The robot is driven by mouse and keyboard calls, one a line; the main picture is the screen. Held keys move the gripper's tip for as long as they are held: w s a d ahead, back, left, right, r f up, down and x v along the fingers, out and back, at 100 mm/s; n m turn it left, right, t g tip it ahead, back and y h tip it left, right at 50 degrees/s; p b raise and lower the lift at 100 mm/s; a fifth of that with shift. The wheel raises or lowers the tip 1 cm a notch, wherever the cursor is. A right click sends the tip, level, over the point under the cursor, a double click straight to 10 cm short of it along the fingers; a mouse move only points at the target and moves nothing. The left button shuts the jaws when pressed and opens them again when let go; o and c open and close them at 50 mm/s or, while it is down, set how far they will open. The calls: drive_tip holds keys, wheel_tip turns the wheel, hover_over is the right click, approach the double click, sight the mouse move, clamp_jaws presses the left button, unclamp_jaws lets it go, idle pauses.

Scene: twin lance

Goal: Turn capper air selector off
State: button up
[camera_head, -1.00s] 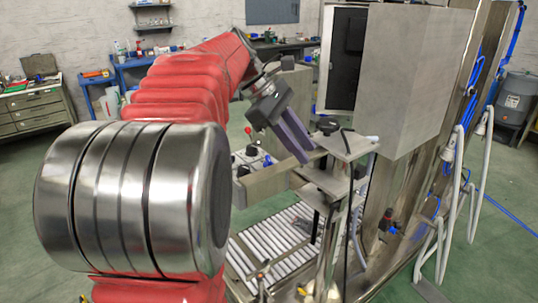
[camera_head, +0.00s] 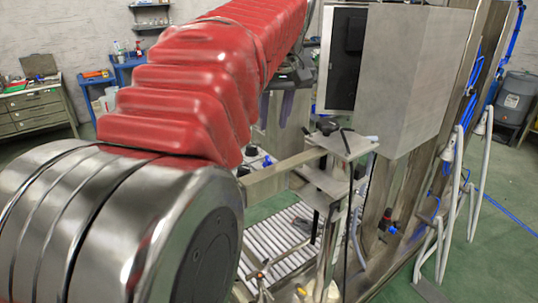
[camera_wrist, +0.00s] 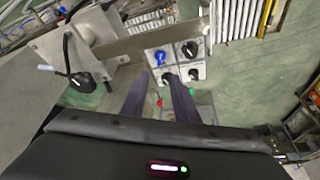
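A small control panel (camera_wrist: 181,66) shows ahead of my gripper in the wrist view. The labels are too small to read, so I cannot tell which is the capper air selector. My gripper (camera_wrist: 161,82) is open and empty, its two dark purple fingers apart. In the head view my gripper (camera_head: 276,113) points down behind my red arm, which hides much of the panel.
A metal beam and post (camera_head: 330,180) stand right of the panel, with a black clamp handle (camera_wrist: 84,80) on the left in the wrist view. A roller conveyor (camera_head: 280,240) lies below. A large grey cabinet (camera_head: 405,80) stands to the right.

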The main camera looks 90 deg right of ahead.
sight(268, 158)
drive_tip(key=shift+f, duration=0.1)
drive_tip(key=x, duration=1.3)
drive_tip(key=shift+f, duration=0.35)
clamp_jaws()
